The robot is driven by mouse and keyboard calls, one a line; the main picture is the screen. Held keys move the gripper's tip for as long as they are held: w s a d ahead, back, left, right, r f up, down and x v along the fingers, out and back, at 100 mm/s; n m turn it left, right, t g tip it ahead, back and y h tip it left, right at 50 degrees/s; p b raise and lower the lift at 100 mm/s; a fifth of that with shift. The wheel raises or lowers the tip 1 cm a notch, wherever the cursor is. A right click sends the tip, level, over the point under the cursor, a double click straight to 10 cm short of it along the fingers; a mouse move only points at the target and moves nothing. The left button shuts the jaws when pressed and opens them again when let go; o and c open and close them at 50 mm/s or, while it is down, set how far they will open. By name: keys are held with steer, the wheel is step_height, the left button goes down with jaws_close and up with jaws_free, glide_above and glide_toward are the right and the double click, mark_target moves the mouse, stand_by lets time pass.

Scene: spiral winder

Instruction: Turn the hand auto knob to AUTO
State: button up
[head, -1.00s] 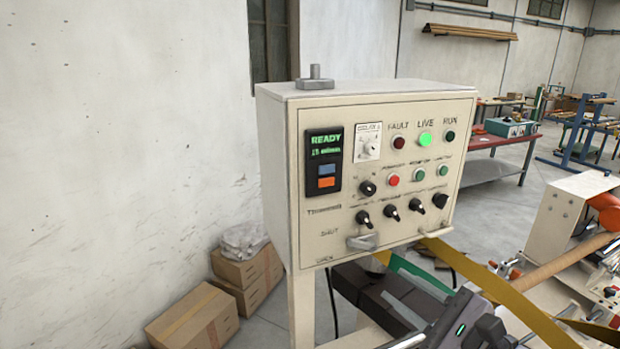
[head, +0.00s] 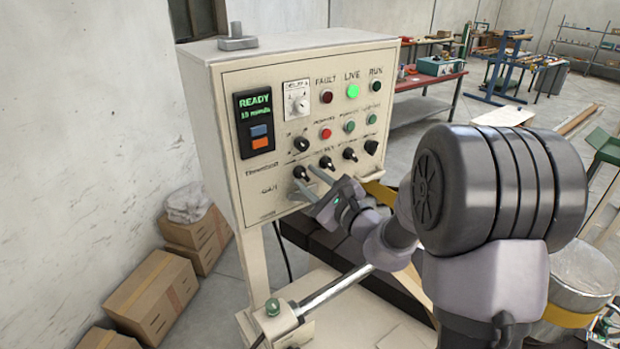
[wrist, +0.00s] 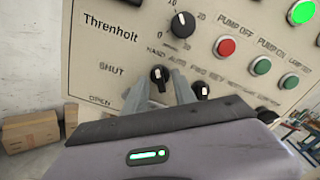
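The hand auto knob (head: 301,173) is the leftmost black knob in the lower row on the cream control panel (head: 228,95). In the wrist view the knob (wrist: 159,74) sits under the HAND and AUTO labels. Its white mark points roughly upward, perhaps a little left; the exact setting is hard to tell. My gripper (head: 304,180) is open in front of the panel. In the wrist view its two grey fingers lie left and right of the knob, with the knob showing between their tips. I cannot tell whether they touch it.
A second black knob (wrist: 201,90) is close to the right finger. A numbered dial (wrist: 183,24) and a red PUMP OFF button (wrist: 225,47) are above. Cardboard boxes (head: 150,295) stand on the floor at left. A metal rod (head: 335,290) runs below my arm.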

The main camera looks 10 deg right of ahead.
jaws_close()
steer(key=shift+m, duration=0.3)
steer(key=m+p, duration=0.1)
steer(key=m, duration=0.1)
steer(key=shift+r+m, duration=0.1)
steer(key=shift+m, duration=0.3)
steer(key=m+p, duration=0.2)
steer(key=m, duration=0.1)
steer(key=shift+r+m, duration=0.1)
steer(key=shift+m, duration=0.3)
steer(key=m+p, duration=0.2)
steer(key=m, duration=0.2)
steer(key=shift+p, duration=0.35)
steer(key=shift+d+m+p, duration=0.1)
steer(key=shift+m+p, duration=0.65)
steer(key=shift+m, duration=0.55)
